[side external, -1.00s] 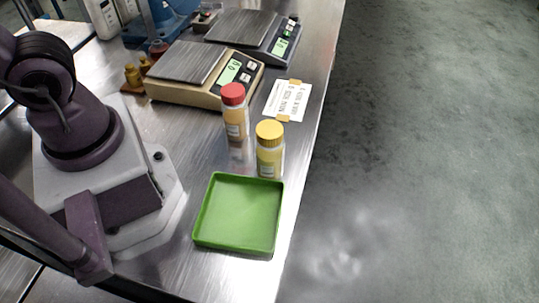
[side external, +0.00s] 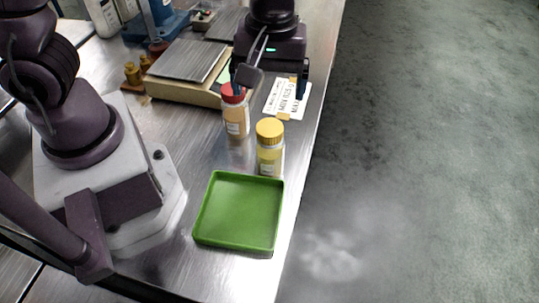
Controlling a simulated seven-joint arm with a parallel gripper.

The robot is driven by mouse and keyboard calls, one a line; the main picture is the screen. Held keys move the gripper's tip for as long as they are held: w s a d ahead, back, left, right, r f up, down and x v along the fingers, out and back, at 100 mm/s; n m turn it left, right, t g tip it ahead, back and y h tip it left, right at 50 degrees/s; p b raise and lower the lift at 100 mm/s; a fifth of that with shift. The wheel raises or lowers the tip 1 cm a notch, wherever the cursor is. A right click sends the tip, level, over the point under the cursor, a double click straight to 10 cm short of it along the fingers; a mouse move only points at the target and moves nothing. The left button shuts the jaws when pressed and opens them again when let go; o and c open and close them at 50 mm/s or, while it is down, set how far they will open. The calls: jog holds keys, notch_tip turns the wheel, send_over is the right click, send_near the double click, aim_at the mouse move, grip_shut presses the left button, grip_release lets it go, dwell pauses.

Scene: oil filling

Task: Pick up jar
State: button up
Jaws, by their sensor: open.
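Two jars stand upright on the steel table in the side external view. One jar has a red lid (side external: 236,118) and orange-brown contents. The other jar has a yellow lid (side external: 270,148) and yellowish contents, and stands nearer the camera, to the right. My gripper (side external: 268,88) is open, with its fingers apart. Its left finger overlaps the red lid in the picture; I cannot tell whether it touches. Its right finger is over the labelled card. I see nothing between the fingers.
A green tray (side external: 238,246) lies in front of the jars. A beige scale (side external: 185,68) stands behind them, and my gripper hides part of it. A printed card (side external: 290,104) lies to the right. Brass weights (side external: 133,75) stand at the left. The table's right edge is close to the jars.

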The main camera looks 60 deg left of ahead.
aim_at(271, 129)
jog(key=f+n, duration=0.1)
jog(key=f, duration=0.1)
jog(key=f+n, duration=0.1)
jog(key=f, duration=0.2)
jog(key=f+n, duration=0.1)
jog(key=f, duration=0.1)
jog(key=shift+w+f+n, duration=0.2)
jog(key=shift+w+n, duration=0.2)
jog(key=f, duration=0.5)
jog(key=shift+s+d+f, duration=0.1)
jog(key=shift+s, duration=0.25)
jog(key=c, duration=1.4)
